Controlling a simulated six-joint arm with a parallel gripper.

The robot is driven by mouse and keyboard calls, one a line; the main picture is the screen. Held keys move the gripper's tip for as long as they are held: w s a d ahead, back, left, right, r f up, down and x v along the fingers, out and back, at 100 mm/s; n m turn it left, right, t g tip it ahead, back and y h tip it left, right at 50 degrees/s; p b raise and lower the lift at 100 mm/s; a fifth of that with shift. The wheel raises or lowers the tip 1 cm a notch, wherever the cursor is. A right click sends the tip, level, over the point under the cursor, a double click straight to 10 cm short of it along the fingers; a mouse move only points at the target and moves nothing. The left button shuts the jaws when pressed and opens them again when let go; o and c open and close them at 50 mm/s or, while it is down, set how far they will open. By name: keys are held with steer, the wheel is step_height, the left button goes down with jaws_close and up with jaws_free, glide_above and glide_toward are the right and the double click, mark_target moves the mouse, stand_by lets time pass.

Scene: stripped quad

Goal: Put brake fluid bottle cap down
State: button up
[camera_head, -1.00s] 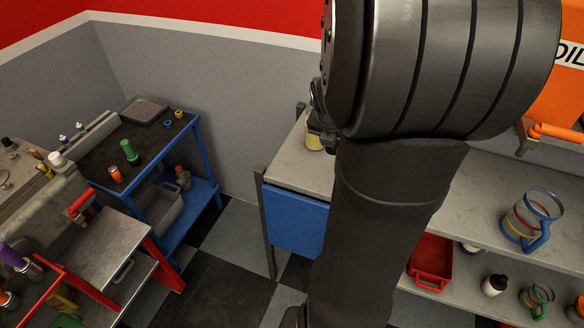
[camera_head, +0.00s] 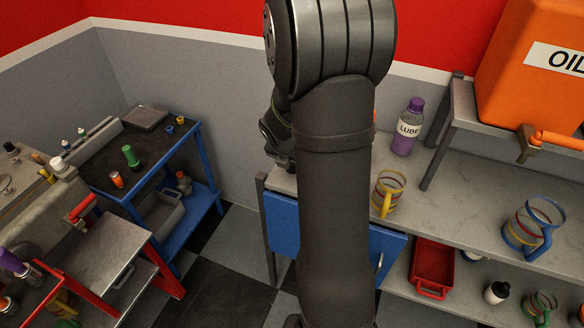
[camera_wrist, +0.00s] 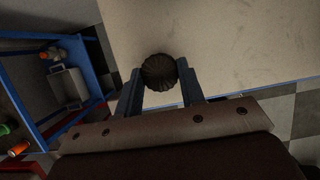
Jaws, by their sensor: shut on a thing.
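A dark, round cap with a ridged side (camera_wrist: 159,72) sits between the two fingers of my gripper (camera_wrist: 160,84) in the wrist view. My gripper is shut on it. Behind the cap in that view is the pale worktop (camera_wrist: 225,40), near its edge. I cannot tell whether the cap touches the worktop. In the head view my gripper (camera_head: 273,142) is near the left end of the worktop, partly behind my arm, and the cap is hidden. I cannot make out a brake fluid bottle.
A yellow-handled jug (camera_head: 388,194) and a purple-capped lube bottle (camera_head: 407,127) stand on the worktop right of my arm. A blue-handled jug (camera_head: 534,225) and an orange oil tank (camera_head: 530,70) are farther right. A blue cart (camera_head: 195,150) stands left, across a floor gap.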

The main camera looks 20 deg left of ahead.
steer(key=shift+f, duration=1.15)
steer(key=shift+f, duration=0.15)
steer(key=o, duration=0.9)
steer(key=shift+o, duration=0.2)
steer(key=v, duration=1.2)
steer(key=x, duration=1.2)
